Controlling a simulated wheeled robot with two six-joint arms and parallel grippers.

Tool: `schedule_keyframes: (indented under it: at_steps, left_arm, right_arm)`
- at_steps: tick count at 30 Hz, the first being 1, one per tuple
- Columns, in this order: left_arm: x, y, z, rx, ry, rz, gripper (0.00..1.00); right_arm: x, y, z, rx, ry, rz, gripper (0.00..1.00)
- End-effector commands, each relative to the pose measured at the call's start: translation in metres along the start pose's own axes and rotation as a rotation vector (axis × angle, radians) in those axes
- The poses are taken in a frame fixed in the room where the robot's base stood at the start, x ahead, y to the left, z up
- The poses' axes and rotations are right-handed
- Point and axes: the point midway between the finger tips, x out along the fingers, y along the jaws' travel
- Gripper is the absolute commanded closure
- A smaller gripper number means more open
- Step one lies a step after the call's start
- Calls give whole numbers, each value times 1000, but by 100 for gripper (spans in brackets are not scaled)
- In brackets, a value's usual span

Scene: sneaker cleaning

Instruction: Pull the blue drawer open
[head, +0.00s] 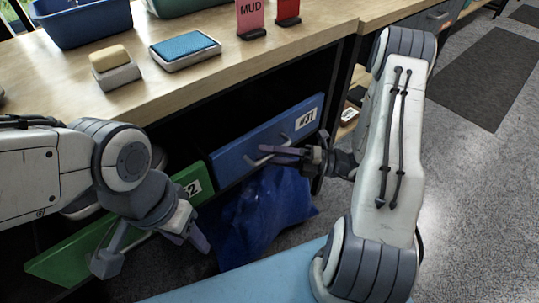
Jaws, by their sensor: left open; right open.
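The blue drawer (240,152) has a pale label and a metal bar handle (256,161). Its front looks roughly in line with the green drawer front. My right gripper (275,155) is at the handle, with its open fingers pointing left across the drawer front. The fingers overlap part of the handle, and I cannot tell whether they touch or surround it. My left gripper (152,252) is open and empty, in front of the green drawer (65,262), with its fingers pointing down.
A wooden counter (190,88) above holds a yellow sponge (109,58), a blue brush or pad (186,47), a blue bin (85,22), and pink MUD (250,15) and red (287,11) signs. A blue bag (262,215) is below the blue drawer. Open floor (470,180) lies right.

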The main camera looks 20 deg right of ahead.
Motion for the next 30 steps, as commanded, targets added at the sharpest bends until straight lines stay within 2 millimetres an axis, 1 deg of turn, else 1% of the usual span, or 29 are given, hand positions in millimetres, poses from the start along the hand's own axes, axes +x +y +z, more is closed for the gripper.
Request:
schedule_keyframes:
  at_steps: [5, 6, 8, 9, 30]
  left_arm:
    - [0, 0, 0, 0, 0, 0, 50]
    - [0, 0, 0, 0, 0, 0, 50]
    - [0, 0, 0, 0, 0, 0, 50]
    - [0, 0, 0, 0, 0, 0, 50]
    - [0, 0, 0, 0, 0, 0, 50]
  right_arm:
    - [0, 0, 0, 0, 0, 0, 56]
    - [0, 0, 0, 0, 0, 0, 64]
    - [0, 0, 0, 0, 0, 0, 87]
    - [0, 0, 0, 0, 0, 0, 100]
    - [0, 0, 0, 0, 1, 0, 100]
